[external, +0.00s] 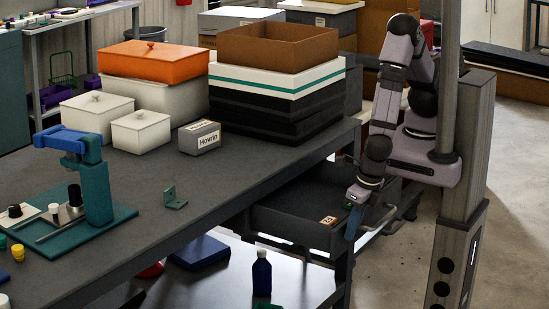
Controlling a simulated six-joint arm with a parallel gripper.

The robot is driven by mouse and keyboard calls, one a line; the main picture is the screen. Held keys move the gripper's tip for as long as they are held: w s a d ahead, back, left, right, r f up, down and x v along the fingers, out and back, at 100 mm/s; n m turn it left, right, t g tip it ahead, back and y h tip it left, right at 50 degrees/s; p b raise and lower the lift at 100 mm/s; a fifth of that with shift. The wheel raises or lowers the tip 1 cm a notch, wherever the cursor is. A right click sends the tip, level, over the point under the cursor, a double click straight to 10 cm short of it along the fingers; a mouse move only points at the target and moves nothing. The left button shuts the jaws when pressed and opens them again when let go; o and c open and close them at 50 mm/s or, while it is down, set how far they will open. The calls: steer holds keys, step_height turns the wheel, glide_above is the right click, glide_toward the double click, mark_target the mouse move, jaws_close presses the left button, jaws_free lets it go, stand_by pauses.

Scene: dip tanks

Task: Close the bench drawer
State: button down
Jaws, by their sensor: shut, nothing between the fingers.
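The bench drawer (292,226) is a dark grey open box below the benchtop (270,172). It stands pulled out towards my arm, with its inside visible. My gripper (350,234) is shut and empty, pointing down at the drawer's outer end, near that corner. It overlaps the drawer front in the picture; I cannot tell whether they touch. Part of the drawer front and its handle (384,226) is hidden behind my wrist.
On the bench stand stacked trays (275,110), an orange lidded box (152,63), white lidded boxes (141,131), a labelled grey box (200,137) and a teal-and-blue press (95,180). A lower shelf (225,285) holds a blue bottle (262,275). The floor at right is clear.

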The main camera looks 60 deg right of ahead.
steer(key=w+p, duration=1.1)
steer(key=w, duration=1.5)
steer(key=shift+w+r+p, duration=0.15)
steer(key=shift+w+p, duration=0.2)
steer(key=shift+p, duration=0.05)
steer(key=shift+w, duration=0.1)
steer(key=shift+s+a+b, duration=0.1)
steer(key=shift+s+b, duration=0.4)
steer(key=shift+s, duration=0.05)
steer(key=s, duration=0.1)
steer(key=s+b, duration=0.1)
steer(key=s, duration=0.1)
steer(key=shift+s+r+b, duration=0.3)
steer(key=shift+s+b, duration=0.05)
steer(key=shift+s, duration=0.05)
steer(key=v, duration=0.9)
